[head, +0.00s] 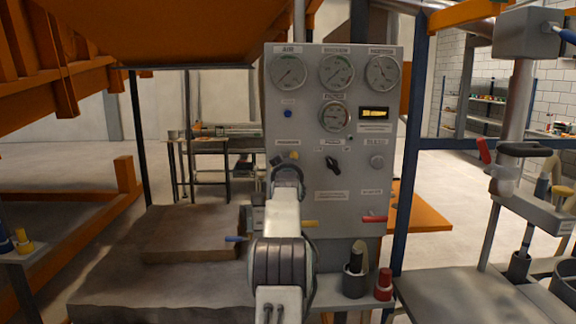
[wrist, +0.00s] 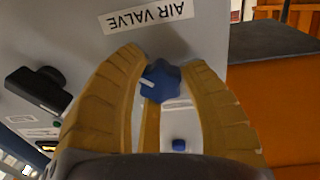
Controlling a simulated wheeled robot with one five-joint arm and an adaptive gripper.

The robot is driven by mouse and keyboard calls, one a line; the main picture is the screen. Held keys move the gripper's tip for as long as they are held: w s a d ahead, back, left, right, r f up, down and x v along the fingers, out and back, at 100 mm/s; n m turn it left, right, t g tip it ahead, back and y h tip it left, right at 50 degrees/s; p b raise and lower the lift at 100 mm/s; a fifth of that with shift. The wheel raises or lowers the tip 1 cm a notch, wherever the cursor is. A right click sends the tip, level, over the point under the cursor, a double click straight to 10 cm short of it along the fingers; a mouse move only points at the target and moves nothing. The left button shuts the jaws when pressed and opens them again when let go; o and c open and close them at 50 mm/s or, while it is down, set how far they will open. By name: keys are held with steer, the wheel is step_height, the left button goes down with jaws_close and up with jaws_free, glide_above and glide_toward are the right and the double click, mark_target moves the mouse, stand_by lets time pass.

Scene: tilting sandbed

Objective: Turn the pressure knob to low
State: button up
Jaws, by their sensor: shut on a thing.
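The pressure knob (wrist: 163,80) is a small blue lobed knob with a white pointer mark, set on the grey control panel (head: 355,215). In the wrist view its mark points left and slightly up. In the head view my arm and gripper (head: 290,160) reach the left part of the panel and hide the knob. The small label just above that spot is too blurred to read surely.
A black knob (head: 333,164) sits to the right, also seen in the wrist view (wrist: 38,88). An upside-down AIR VALVE label (wrist: 150,15) lies near my fingertips.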

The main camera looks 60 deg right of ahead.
steer(key=shift+c, duration=0.5)
steer(key=shift+f+n+b, duration=0.1)
steer(key=shift+n+b, duration=0.25)
steer(key=shift+n, duration=0.05)
steer(key=n+b, duration=0.1)
steer(key=n, duration=0.2)
steer(key=shift+b, duration=0.3)
steer(key=n+b, duration=0.1)
steer(key=n, duration=0.4)
steer(key=shift+n+h, duration=0.3)
steer(key=o, duration=1.2)
